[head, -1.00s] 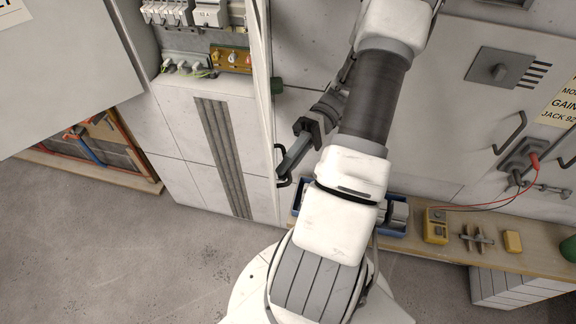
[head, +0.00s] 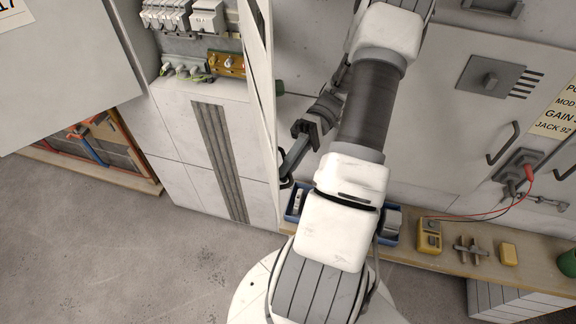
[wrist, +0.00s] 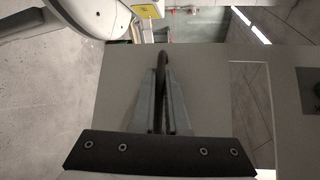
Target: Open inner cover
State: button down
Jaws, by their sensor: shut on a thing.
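The inner cover (head: 262,70) is a pale panel seen nearly edge-on in the head view, standing out at the right side of the open cabinet. In the wrist view it is the flat grey-green face (wrist: 208,85) behind the fingers. Its dark bar handle (wrist: 163,62) runs between the two grey fingers. My gripper (head: 289,167) is at the cover's handle side; it also shows in the wrist view (wrist: 163,88), with its fingers closed around the handle. The exact contact at the tips is partly hidden.
Breakers (head: 168,14) and a brass terminal bar (head: 226,64) show inside the cabinet. A bench (head: 400,257) to the right carries a blue bin (head: 294,213), a yellow meter (head: 429,236) and small parts. A large grey door (head: 65,60) stands at left. Floor at lower left is clear.

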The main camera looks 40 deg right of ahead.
jog(key=c, duration=1.2)
grip_release()
jog(key=shift+r, duration=0.1)
